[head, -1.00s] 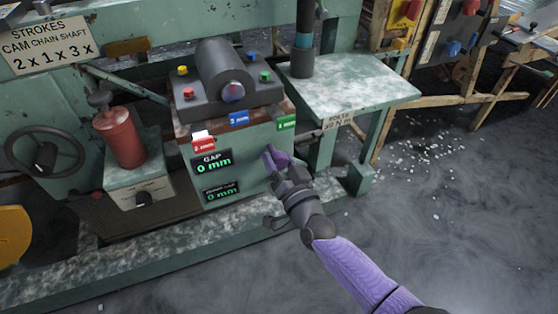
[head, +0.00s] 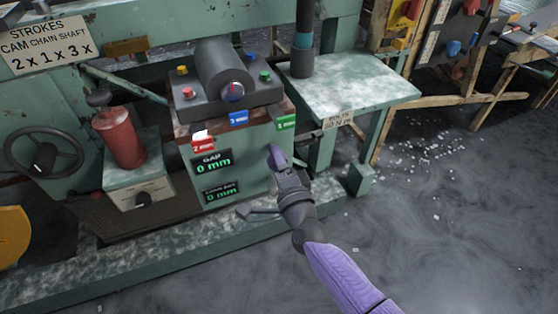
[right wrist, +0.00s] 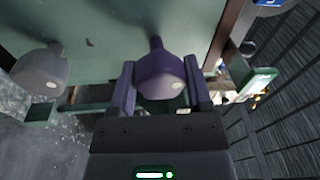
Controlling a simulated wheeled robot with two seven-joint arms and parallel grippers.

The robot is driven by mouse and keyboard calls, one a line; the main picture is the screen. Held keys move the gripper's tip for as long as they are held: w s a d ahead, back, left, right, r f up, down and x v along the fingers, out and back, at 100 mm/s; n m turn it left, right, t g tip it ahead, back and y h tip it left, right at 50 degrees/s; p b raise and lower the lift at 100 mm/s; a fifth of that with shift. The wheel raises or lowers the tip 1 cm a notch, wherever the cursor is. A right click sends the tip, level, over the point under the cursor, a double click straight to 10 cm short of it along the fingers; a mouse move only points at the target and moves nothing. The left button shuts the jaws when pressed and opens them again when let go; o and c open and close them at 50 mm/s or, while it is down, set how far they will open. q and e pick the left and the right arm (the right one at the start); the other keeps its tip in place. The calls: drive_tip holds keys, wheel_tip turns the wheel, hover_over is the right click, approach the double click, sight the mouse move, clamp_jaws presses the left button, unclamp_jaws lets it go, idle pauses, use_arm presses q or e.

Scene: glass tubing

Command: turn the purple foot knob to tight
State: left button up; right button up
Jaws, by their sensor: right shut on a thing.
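The purple foot knob (head: 277,157) sits low on the right side of the green machine cabinet (head: 250,170). In the right wrist view the purple knob (right wrist: 163,75) is between the two fingers, its narrow stem end toward the green panel and a pale dot on its face. My right gripper (right wrist: 160,88) is shut on it. In the head view the right gripper (head: 286,178) reaches in from the lower right and hides part of the knob. My left gripper is not in view.
A similar grey knob (right wrist: 40,75) is at left in the right wrist view. Red, blue (head: 238,118) and green (head: 286,123) tags sit along the cabinet's top edge. The gap display (head: 212,162) reads 0 mm. A side table (head: 350,85) overhangs right; floor (head: 430,220) is open.

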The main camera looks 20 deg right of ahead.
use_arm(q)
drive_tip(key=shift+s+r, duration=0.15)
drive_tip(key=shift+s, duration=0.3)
use_arm(e)
drive_tip(key=shift+f+m, duration=0.1)
drive_tip(key=shift+m, duration=1.7)
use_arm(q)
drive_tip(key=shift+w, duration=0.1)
use_arm(e)
drive_tip(key=shift+m, duration=0.3)
drive_tip(key=o, duration=1.1)
drive_tip(key=shift+o, duration=0.9)
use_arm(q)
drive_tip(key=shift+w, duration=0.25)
